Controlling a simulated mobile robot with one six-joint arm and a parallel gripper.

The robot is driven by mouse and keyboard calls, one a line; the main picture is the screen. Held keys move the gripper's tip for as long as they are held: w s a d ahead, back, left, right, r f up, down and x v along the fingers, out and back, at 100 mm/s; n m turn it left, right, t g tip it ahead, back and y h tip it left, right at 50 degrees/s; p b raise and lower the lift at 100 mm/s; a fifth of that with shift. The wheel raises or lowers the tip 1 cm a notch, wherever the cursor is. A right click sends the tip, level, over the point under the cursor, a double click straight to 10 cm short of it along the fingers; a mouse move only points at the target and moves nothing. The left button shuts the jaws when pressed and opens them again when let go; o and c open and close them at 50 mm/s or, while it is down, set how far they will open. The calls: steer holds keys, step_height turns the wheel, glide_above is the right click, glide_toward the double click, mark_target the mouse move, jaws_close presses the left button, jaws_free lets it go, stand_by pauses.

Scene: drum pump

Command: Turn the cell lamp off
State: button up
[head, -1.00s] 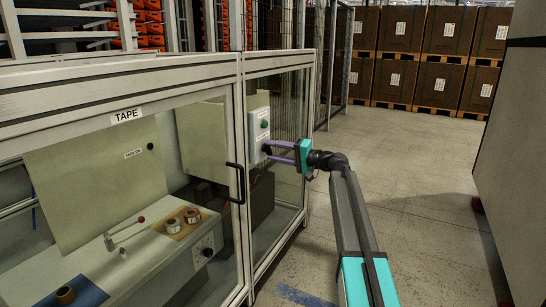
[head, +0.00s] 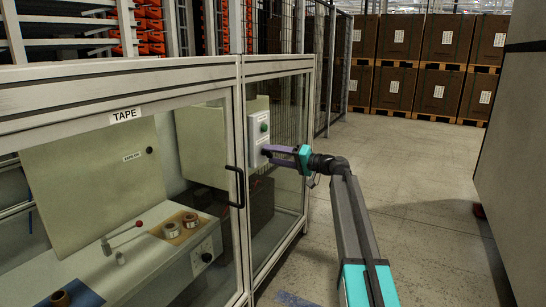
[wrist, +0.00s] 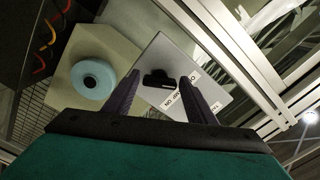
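My gripper (head: 266,151) is at the lower part of the box. Its two purple fingers are spread on either side of the knob, with gaps visible between each finger and the knob. The lamp itself cannot be made out.
A framed glass door marked TAPE (head: 126,115) with a black handle (head: 236,186) is left of my gripper. Behind it are a bench and tape rolls. A tall grey panel (head: 515,150) stands at the right. The floor between is clear.

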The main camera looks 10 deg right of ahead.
steer(key=shift+o, duration=0.9)
steer(key=shift+s+d+r, duration=0.1)
steer(key=shift+s+d, duration=0.15)
steer(key=shift+d, duration=0.1)
steer(key=p+v, duration=0.3)
steer(key=v, duration=1)
steer(key=shift+p, duration=0.3)
